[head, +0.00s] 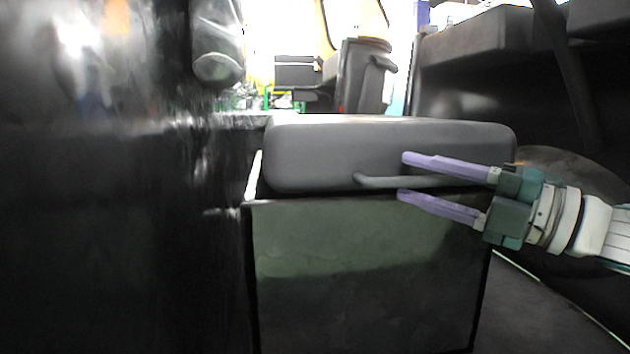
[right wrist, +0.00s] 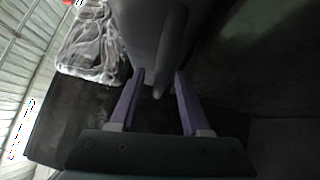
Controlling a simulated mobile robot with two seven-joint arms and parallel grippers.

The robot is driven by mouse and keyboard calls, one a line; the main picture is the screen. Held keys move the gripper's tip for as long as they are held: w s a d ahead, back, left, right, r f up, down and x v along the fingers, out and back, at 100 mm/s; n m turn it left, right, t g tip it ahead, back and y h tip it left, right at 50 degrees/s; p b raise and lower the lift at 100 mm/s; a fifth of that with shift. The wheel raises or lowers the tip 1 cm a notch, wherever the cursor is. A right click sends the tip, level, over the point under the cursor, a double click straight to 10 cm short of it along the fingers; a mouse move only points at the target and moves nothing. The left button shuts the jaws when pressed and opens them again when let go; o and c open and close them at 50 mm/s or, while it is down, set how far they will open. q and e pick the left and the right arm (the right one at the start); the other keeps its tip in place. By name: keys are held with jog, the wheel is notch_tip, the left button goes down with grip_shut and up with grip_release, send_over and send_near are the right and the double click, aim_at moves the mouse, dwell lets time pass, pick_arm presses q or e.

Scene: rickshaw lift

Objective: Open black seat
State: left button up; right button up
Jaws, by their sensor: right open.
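The black seat (head: 390,140) is a dark grey cushion lying closed on top of a dark box (head: 365,270) in the middle of the head view. A grey bar handle (head: 385,181) runs along the front lower edge of the cushion. My right gripper (head: 402,175) is open, with one purple finger above the handle and one below it. In the right wrist view, the handle (right wrist: 172,50) reaches down toward the gap between the purple fingers (right wrist: 160,85). I cannot tell whether the fingers touch it. My left gripper is not in view.
A dark glossy panel (head: 110,220) fills the left side of the head view. A dark ledge (head: 480,40) stands at the upper right, and a rounded dark shape (head: 580,170) lies behind my right gripper. Another upright seat (head: 362,75) stands farther back.

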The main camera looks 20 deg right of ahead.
grip_shut()
dwell(1.4)
